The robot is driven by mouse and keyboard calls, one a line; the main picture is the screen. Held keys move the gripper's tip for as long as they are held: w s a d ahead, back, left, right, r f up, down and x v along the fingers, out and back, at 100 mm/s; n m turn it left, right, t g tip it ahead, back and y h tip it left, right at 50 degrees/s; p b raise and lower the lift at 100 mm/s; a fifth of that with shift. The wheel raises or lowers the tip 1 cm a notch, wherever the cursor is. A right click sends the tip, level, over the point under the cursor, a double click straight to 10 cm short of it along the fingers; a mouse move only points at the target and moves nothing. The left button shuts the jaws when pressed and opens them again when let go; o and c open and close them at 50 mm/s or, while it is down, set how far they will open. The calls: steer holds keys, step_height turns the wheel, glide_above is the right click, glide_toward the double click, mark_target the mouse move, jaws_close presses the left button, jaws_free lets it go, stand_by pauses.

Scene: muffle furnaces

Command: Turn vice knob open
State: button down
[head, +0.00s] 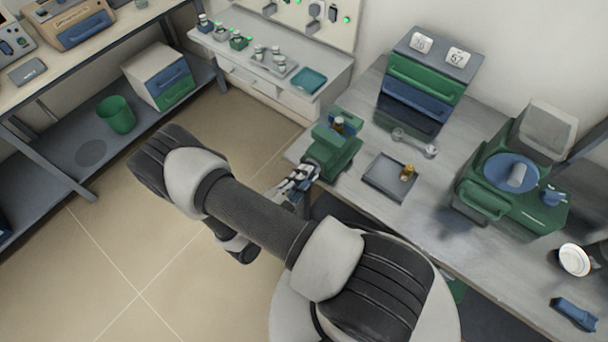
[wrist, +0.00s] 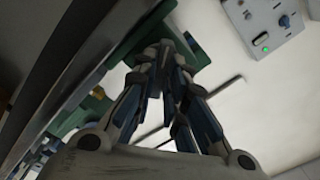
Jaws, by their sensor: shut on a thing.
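The green vice (head: 338,156) stands on the near left corner of the grey workbench. My gripper (head: 304,176) is at the vice's front end, beyond the bench edge. In the wrist view the fingers (wrist: 172,62) are closed together against the green vice (wrist: 148,28). A thin dark bar (wrist: 222,86) shows on both sides of the fingers, likely the vice knob's handle. The fingers hide most of the knob, so its angle is hard to tell.
On the bench are a dark tray (head: 378,186) with a brass piece (head: 408,172), a wrench (head: 413,143), a drawer unit (head: 424,82) and a green machine (head: 525,208). A white cabinet (head: 262,80) stands behind. Open floor (head: 120,240) lies to the left.

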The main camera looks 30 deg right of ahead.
steer(key=n, duration=0.5)
stand_by(0.8)
steer(key=c, duration=1.6)
jaws_free()
steer(key=v, duration=1.2)
steer(key=shift+r, duration=0.15)
